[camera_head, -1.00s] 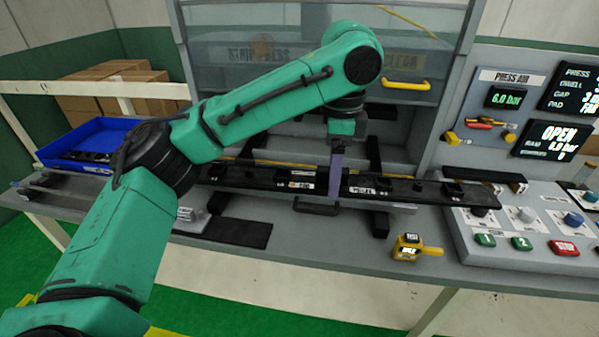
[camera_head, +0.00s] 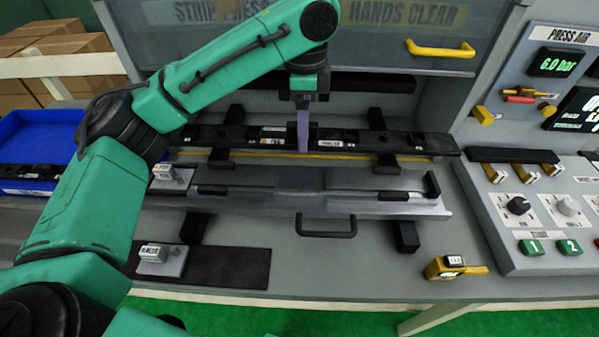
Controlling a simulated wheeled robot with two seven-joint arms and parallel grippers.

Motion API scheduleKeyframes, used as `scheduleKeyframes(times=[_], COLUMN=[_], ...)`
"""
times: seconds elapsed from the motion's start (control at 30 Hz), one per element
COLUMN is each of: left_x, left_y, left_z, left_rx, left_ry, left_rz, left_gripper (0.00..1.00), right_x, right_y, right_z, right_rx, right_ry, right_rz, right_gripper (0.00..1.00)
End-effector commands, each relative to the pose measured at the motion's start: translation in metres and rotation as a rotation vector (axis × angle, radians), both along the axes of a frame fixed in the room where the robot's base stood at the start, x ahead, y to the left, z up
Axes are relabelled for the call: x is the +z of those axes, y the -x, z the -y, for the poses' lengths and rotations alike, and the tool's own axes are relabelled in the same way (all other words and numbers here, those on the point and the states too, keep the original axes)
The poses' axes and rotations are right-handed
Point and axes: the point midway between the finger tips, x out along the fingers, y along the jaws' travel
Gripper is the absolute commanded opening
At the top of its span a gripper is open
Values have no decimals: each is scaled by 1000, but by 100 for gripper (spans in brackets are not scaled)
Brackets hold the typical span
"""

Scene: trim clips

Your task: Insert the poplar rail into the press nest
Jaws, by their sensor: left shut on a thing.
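The poplar rail (camera_head: 240,136) is a long black bar with small labels and dark clips along it. It lies across the middle of the head view, roughly level. My left gripper (camera_head: 303,124) comes down from above and is shut on the rail near its middle. The press nest (camera_head: 290,178) is the long grey metal fixture with a black front handle. The rail shows just behind the nest, along a yellow strip; I cannot tell if it touches anything below. My right gripper is out of view.
The clear press guard with its yellow handle (camera_head: 440,48) is above and behind. A blue bin (camera_head: 40,140) stands at left. A yellow device (camera_head: 452,268) sits on the bench front, and a button panel (camera_head: 545,215) stands at right. A black mat (camera_head: 225,266) lies front left.

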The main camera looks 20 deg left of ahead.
Motion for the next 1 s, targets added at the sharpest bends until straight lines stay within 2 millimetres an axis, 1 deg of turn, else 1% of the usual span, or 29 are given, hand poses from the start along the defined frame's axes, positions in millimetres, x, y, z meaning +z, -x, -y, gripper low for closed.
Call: scheduleKeyframes(times=[0.03, 0.07, 0.1, 0.17, 0.2, 0.27, 0.37, 0.4, 0.5, 0.6, 0.77, 0.8, 0.83, 0.87, 1.0], left_x=[-22, -32, -39, -58, -69, -81, -96, -103, -124, -135, -136, -137, -137, -137, -136], left_y=[1, 1, 0, 0, 0, 0, 0, 0, 0, -1, -1, 0, 0, 0, -1], left_z=[0, 0, -1, -2, -1, -1, -1, -1, -1, -1, -1, -1, -1, -1, -1], left_rx=[0, 0, 3, 4, 4, 3, 3, 3, 2, 1, 1, 2, 2, 2, 2], left_ry=[2, 1, -2, -1, -1, -1, -1, -1, -1, 1, -1, -2, -2, -1, -1], left_rz=[-7, -6, -4, -2, -2, -1, 0, 0, 0, 1, 1, 0, 0, 0, 0], left_gripper=[0, 0, 0, 0, 0, 0, 0, 0, 0, 0, 0, 86, 98, 100, 100], right_x=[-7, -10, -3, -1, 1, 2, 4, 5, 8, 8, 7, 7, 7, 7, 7], right_y=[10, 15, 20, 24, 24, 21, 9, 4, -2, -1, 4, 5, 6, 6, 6], right_z=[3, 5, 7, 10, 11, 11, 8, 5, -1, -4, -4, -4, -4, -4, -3], right_rx=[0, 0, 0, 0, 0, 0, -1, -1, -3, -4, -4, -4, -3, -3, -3], right_ry=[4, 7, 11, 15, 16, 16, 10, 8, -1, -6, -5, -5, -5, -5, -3], right_rz=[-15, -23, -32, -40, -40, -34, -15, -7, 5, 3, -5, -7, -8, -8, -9], right_gripper=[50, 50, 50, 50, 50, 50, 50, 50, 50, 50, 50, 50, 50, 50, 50])
